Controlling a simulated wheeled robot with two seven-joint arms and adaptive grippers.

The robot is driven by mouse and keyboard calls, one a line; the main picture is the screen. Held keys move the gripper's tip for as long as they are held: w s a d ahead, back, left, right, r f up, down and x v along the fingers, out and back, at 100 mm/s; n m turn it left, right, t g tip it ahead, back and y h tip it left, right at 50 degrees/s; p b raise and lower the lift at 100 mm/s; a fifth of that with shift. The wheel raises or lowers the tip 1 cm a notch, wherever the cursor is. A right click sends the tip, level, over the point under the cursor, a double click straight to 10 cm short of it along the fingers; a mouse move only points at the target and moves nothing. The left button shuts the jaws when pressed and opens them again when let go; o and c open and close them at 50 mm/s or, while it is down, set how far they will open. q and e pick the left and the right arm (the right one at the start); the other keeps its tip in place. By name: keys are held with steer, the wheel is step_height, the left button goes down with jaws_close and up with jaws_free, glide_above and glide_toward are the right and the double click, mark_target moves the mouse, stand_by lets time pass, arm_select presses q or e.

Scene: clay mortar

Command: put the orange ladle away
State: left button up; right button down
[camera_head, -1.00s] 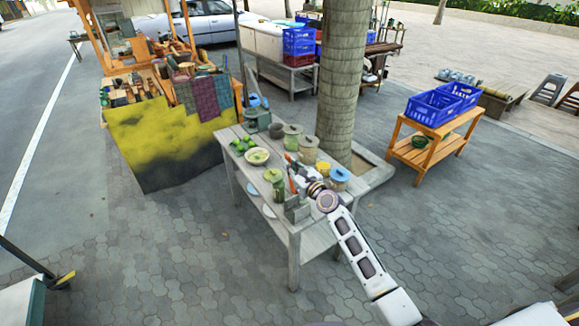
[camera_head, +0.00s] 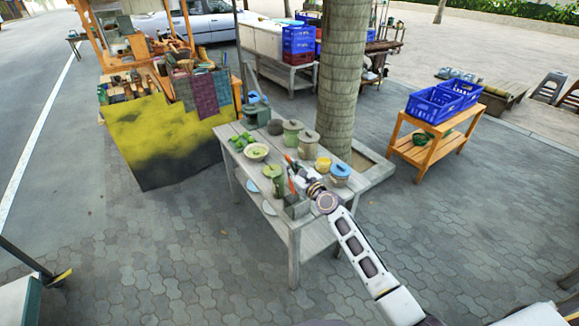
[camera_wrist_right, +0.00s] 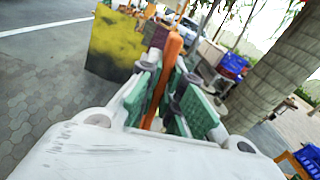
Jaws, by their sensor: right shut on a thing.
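The orange ladle (camera_wrist_right: 173,48) stands upright between the green finger pads of my right gripper (camera_wrist_right: 165,100) in the right wrist view. The gripper is shut on it. In the head view my right gripper (camera_head: 300,180) is over the near right part of the grey wooden table (camera_head: 293,226), and the ladle (camera_head: 291,184) shows as a thin orange strip beside it. A grey box-like holder (camera_head: 297,208) stands just below the gripper; I cannot tell whether the ladle touches it. My left gripper is not in view.
A pale bowl (camera_head: 256,152), green limes (camera_head: 241,141), a green pot (camera_head: 273,173), lidded jars (camera_head: 309,143) and a blue-lidded jar (camera_head: 340,174) crowd the tabletop. A tree trunk (camera_head: 342,80) rises behind the table. Paving in front is clear.

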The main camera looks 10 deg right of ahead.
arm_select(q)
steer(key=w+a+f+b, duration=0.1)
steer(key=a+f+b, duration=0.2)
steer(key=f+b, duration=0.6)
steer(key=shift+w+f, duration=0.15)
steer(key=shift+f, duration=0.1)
arm_select(e)
step_height(320, 180, down, 10)
stand_by(0.4)
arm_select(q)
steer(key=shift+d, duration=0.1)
arm_select(e)
steer(key=shift+f, duration=0.1)
steer(key=c, duration=1.5)
jaws_free()
steer(key=shift+s, duration=0.1)
steer(key=v, duration=0.7)
steer(key=shift+s+d, duration=0.15)
steer(key=shift+s, duration=0.2)
